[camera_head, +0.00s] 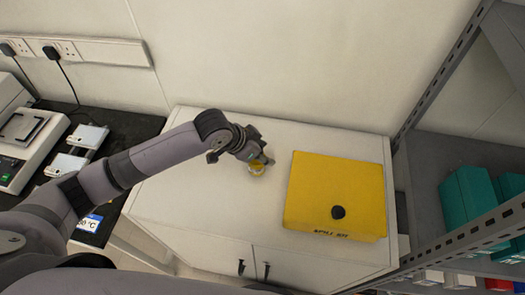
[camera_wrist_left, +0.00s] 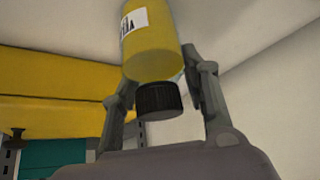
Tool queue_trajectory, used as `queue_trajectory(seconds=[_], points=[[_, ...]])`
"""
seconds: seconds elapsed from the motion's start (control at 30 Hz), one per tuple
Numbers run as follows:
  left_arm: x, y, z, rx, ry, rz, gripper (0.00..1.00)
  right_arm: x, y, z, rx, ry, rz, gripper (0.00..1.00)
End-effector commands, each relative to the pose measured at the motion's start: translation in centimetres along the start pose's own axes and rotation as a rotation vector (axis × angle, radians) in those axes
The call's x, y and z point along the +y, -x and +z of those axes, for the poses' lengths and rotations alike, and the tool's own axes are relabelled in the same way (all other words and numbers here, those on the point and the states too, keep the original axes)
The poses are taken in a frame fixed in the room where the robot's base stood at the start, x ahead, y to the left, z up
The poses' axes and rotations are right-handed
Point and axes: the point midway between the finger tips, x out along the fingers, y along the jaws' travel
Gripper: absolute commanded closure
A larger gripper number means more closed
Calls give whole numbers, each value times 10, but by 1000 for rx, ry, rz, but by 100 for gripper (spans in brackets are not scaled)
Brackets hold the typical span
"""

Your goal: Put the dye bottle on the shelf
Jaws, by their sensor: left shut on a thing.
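The dye bottle (camera_wrist_left: 152,45) is yellow with a white label and a black cap (camera_wrist_left: 159,99). In the left wrist view it lies between the fingers of my left gripper (camera_wrist_left: 160,88), with its cap toward the palm. I cannot tell whether the bottle touches the cabinet. The grey metal shelf (camera_head: 440,150) stands at the right. My right gripper is not in view.
A yellow case (camera_head: 335,190) with a black knob lies on the white cabinet (camera_head: 215,215), right of the gripper. Teal boxes (camera_head: 470,200) stand on the shelf behind a perforated metal post. A dark bench with lab devices (camera_head: 30,140) is at the left.

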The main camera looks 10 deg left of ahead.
Motion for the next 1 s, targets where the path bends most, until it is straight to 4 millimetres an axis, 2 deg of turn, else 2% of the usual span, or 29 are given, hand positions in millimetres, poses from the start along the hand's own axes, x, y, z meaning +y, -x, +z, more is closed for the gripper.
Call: queue_trajectory(seconds=[0.3,0.33,0.6,1.0], points=[[0,-2,1,1,0,0,92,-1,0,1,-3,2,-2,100],[0,-2,1,0,0,0,57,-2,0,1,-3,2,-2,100],[0,-2,1,0,0,0,39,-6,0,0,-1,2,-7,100],[-1,4,-1,2,-1,-1,38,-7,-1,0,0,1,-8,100]])
